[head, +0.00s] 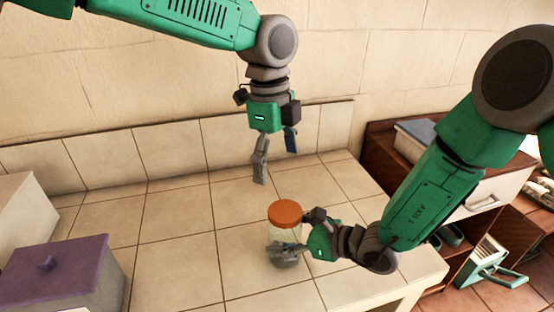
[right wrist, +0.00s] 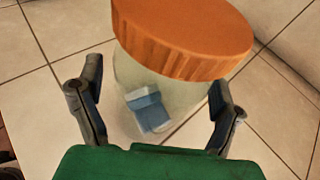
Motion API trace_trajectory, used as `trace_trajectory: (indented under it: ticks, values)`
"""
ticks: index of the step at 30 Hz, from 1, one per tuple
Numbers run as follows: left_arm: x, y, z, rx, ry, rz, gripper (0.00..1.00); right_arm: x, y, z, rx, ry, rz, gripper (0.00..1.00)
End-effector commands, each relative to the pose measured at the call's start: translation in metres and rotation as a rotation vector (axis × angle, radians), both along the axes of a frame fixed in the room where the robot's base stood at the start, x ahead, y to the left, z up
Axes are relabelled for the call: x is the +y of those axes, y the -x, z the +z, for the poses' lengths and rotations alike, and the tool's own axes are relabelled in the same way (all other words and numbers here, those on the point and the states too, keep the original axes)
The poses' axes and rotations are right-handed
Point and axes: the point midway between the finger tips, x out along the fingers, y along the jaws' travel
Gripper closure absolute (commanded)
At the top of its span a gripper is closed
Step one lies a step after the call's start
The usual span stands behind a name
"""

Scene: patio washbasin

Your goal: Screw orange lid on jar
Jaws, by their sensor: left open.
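A clear glass jar (head: 285,233) stands on the tiled counter, with the orange lid (head: 286,212) on its mouth. In the right wrist view the jar (right wrist: 135,80) shows below the wide lid (right wrist: 185,35). I cannot tell how tightly the lid sits. A blue-grey shape (right wrist: 149,109) shows in or through the glass; its nature is unclear. My right gripper (head: 285,248) is low at the jar, its fingers on either side of the body and closed on it. My left gripper (head: 275,168) hangs above and behind the lid, open and empty, fingers pointing down.
A grey box with a purple lid (head: 55,272) stands at the front left, beside a pale block (head: 25,215). A low tiled backsplash (head: 160,153) runs along the wall. Brown shelves (head: 385,150) stand beyond the counter's right end. Counter left of the jar is clear.

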Motion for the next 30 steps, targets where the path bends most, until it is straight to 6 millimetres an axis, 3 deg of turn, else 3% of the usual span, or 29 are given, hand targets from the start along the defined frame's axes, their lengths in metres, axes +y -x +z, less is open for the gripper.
trace_trajectory:
  ticks: [8, 21, 30]
  values:
    - [0.0, 0.001, 0.001, -0.002, 0.0, 0.0, 0.16, -0.012, 0.006, 0.007, -0.001, -0.002, -0.001, 0.14]
    - [0.0, 0.001, 0.001, -0.001, 0.0, 0.0, 0.16, -0.086, 0.041, 0.034, 0.002, -0.002, -0.003, 0.14]
    - [0.001, 0.0, 0.001, -0.001, 0.0, 0.0, 0.16, -0.1, 0.049, 0.04, 0.002, 0.0, 0.0, 0.14]
